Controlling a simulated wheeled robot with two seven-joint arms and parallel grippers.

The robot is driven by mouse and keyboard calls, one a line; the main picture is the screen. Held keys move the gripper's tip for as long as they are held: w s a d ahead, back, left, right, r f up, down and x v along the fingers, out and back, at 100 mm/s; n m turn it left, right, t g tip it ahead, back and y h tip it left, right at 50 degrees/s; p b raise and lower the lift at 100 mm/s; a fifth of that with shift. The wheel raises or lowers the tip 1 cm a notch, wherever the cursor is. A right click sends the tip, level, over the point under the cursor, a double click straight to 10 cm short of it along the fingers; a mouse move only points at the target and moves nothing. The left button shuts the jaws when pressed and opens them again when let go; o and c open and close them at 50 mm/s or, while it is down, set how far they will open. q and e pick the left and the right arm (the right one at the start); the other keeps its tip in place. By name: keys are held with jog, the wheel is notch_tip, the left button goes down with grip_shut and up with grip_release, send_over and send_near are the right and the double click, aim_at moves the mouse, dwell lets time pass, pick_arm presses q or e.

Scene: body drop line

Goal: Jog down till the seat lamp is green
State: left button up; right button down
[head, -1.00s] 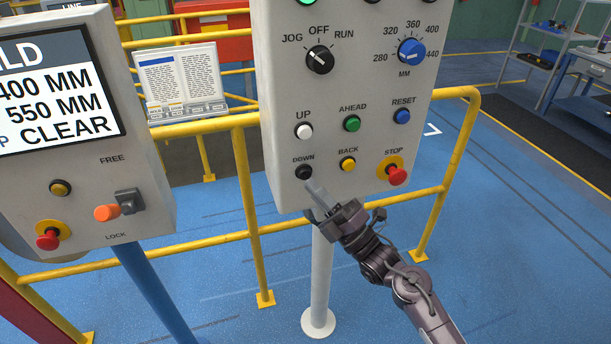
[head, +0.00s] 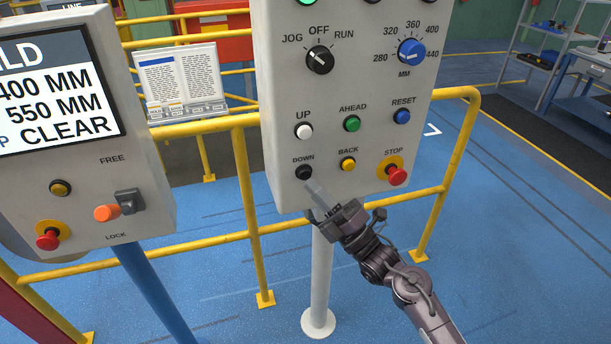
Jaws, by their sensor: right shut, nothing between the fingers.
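The grey control box (head: 283,90) stands on a white post in the middle. Its black DOWN button (head: 303,172) is at the lower left, under the white UP button (head: 303,131). My right gripper (head: 314,190) is shut and empty, its fingertips just below and right of the DOWN button. I cannot tell whether they touch it. The black mode selector (head: 320,60) points towards JOG. At the top edge a lit green lamp (head: 307,1) is cut off and its label is out of view, so I cannot tell whether it is the seat lamp. My left gripper is not in view.
The red STOP button (head: 397,176) is right of the yellow BACK button (head: 348,164). A second box (head: 80,190) with a screen reading CLEAR and an orange-handled FREE/LOCK switch (head: 108,213) stands at left. Yellow railing (head: 205,250) runs behind both boxes.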

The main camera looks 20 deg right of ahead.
dwell(0.4)
jog(key=shift+w+b, duration=0.4)
jog(key=shift+w, duration=0.1)
jog(key=shift+w+b, duration=0.4)
jog(key=shift+w, duration=0.05)
dwell(0.6)
jog(key=shift+s+p, duration=0.3)
jog(key=shift+s, duration=0.65)
jog(key=s+p, duration=0.1)
jog(key=s, duration=0.5)
jog(key=shift+p, duration=0.35)
